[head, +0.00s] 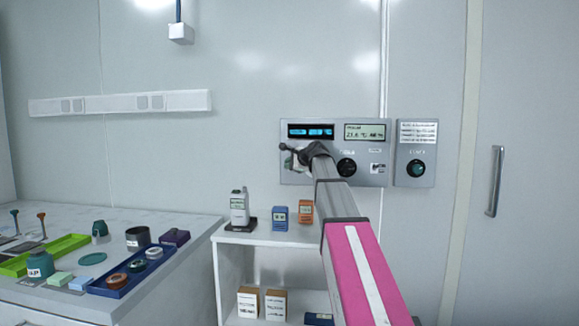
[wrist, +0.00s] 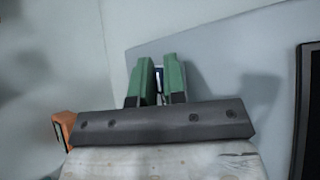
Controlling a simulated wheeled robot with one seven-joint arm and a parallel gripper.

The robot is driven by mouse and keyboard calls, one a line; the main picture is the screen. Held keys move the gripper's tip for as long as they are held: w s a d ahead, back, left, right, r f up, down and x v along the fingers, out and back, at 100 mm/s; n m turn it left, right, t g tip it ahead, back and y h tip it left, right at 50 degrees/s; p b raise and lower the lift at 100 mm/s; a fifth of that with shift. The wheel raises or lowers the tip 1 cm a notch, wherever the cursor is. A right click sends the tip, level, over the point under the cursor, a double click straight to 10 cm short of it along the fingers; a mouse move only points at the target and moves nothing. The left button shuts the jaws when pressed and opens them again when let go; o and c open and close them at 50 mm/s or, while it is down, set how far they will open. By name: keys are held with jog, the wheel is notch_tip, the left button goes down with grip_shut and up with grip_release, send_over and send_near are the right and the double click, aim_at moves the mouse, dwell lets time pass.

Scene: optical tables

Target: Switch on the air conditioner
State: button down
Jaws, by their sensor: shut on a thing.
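The air conditioner's grey control panel (head: 333,177) is on the wall, with a blue-lit display strip (head: 310,131) at top left, a small screen reading about 23.6 °C (head: 365,132) and a black round knob (head: 346,167). My gripper (head: 299,158) is at the panel's lower left and covers that part. In the wrist view its green fingers (wrist: 158,72) are close together in front of the light panel plate. A small dark and white part (wrist: 159,86), seemingly a switch, shows between them; most of it is hidden.
A separate panel with a dark green round button (head: 416,168) is to the right, then a door with a handle (head: 494,181). Below, a white shelf (head: 230,266) holds a handheld device (head: 239,207) and small boxes. A cluttered table (head: 205,222) is at left.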

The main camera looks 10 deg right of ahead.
dwell(0.3)
jog(key=c, duration=1.2)
grip_release()
jog(key=v, duration=1)
jog(key=shift+s+d+r, duration=0.15)
jog(key=shift+s+r, duration=0.05)
jog(key=shift+s, duration=0.1)
